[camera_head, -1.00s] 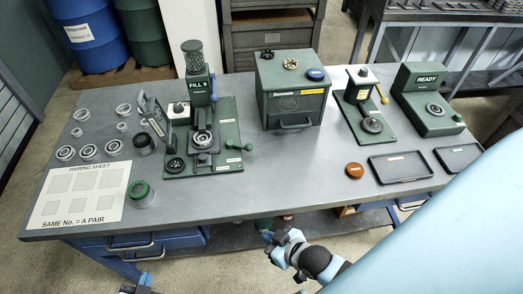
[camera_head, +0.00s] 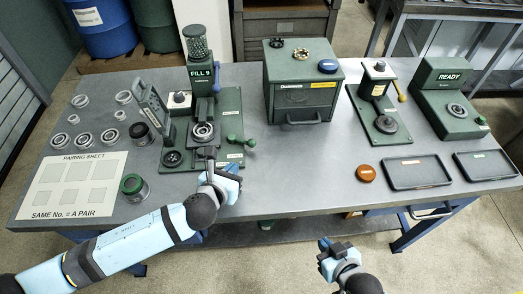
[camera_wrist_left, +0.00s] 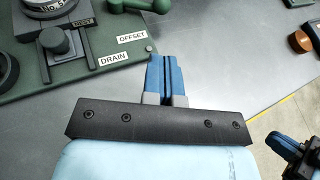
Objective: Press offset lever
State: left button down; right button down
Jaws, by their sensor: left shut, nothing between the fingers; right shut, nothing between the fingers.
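The filling machine's green base plate (camera_head: 230,100) stands on the table. The offset lever (camera_head: 240,142), green with rounded ends, sits at its right edge. In the left wrist view the lever (camera_wrist_left: 138,5) shows at the top, partly cut off, above the OFFSET label (camera_wrist_left: 131,37). My left gripper (camera_head: 234,170) is shut and empty, over the table's front part, just in front of the base plate and short of the lever; they are apart. In the left wrist view its blue fingers (camera_wrist_left: 166,60) lie together. My right gripper (camera_head: 326,246) is shut and empty, in front of the table.
A grey knob (camera_wrist_left: 54,40) by the DRAIN label (camera_wrist_left: 113,59) is left of the lever. A green box (camera_head: 300,85) stands to the right. An orange disc (camera_head: 366,173) and two dark trays (camera_head: 418,173) lie further right. Bearing rings and a pairing sheet (camera_head: 72,184) lie left.

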dwell(0.3)
pick_arm(q)
jog(key=x, duration=1)
jog(key=shift+w+d, duration=0.1)
jog(key=shift+d, duration=0.05)
pick_arm(e)
jog(key=shift+w+d+r, duration=0.1)
jog(key=shift+r, duration=0.1)
